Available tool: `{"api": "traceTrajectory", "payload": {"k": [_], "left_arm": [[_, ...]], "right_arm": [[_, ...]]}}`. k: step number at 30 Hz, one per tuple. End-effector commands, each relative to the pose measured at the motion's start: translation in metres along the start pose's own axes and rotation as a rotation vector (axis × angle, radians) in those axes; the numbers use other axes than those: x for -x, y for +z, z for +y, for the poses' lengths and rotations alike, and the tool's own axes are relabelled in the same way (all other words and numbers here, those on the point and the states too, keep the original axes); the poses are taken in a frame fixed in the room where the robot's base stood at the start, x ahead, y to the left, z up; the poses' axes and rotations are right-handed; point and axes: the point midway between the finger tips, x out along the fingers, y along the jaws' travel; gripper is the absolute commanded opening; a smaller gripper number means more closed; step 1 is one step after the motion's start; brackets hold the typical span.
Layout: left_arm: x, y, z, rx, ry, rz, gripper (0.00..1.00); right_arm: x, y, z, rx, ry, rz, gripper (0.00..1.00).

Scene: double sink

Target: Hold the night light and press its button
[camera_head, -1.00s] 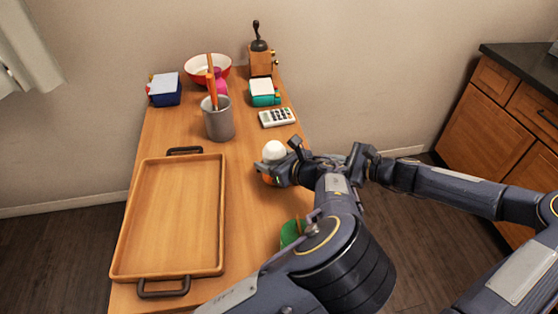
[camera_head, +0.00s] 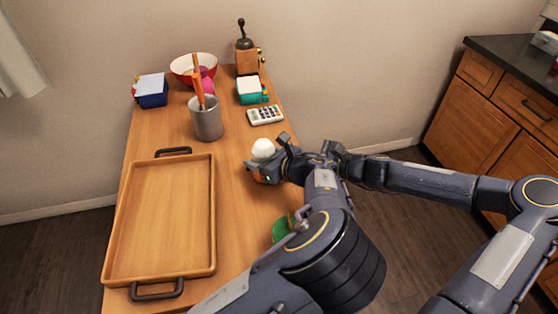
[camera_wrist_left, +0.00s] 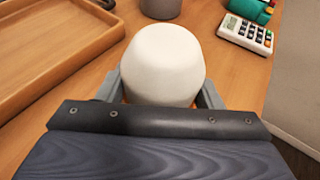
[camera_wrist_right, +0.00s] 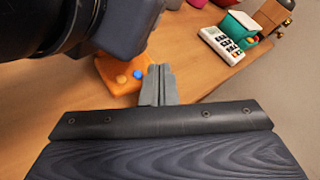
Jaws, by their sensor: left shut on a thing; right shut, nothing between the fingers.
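The night light has a white dome (camera_head: 263,148) over an orange base, standing upright near the table's right edge. My left gripper (camera_head: 266,163) is shut on it, its fingers on either side. In the left wrist view the white dome (camera_wrist_left: 165,62) sits between the fingers. In the right wrist view the orange base (camera_wrist_right: 112,68) shows a blue button (camera_wrist_right: 138,74) and an orange button (camera_wrist_right: 122,81). My right gripper (camera_wrist_right: 157,78) is shut and empty, its tips just beside the base; I cannot tell whether they touch. In the head view the left arm partly hides the base.
A wooden tray (camera_head: 211,215) fills the table's left front. A grey cup (camera_head: 207,120), a calculator (camera_head: 265,115), a red-rimmed bowl (camera_head: 180,70) and a grinder (camera_head: 247,60) stand behind. A green object (camera_head: 281,230) is partly hidden by my left arm.

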Motion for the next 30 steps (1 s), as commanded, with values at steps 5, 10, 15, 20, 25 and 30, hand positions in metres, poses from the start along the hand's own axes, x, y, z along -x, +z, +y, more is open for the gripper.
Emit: {"api": "traceTrajectory", "payload": {"k": [5, 10, 15, 20, 25, 30], "left_arm": [[0.000, 0.000, 0.000, 0.000, -0.001, 0.000, 0.35], [0.000, 0.000, 0.000, 0.000, -0.001, 0.000, 0.35], [0.000, 0.000, 0.000, 0.000, -0.001, 0.000, 0.35], [0.000, 0.000, 0.000, 0.000, -0.001, 0.000, 0.35], [0.000, 0.000, 0.000, 0.000, -0.001, 0.000, 0.35], [0.000, 0.000, 0.000, 0.000, -0.001, 0.000, 0.35]], "right_arm": [[-0.012, 0.008, 0.009, -0.002, 0.000, -0.001, 0.00], [-0.016, 0.012, 0.011, -0.001, 0.000, -0.001, 0.00], [-0.016, 0.012, 0.012, 0.000, 0.000, 0.000, 0.00], [-0.016, 0.012, 0.011, 0.000, 0.000, 0.000, 0.00], [-0.016, 0.011, 0.011, -0.001, -0.001, 0.001, 0.00], [-0.016, 0.011, 0.011, -0.001, -0.001, 0.001, 0.00]]}}
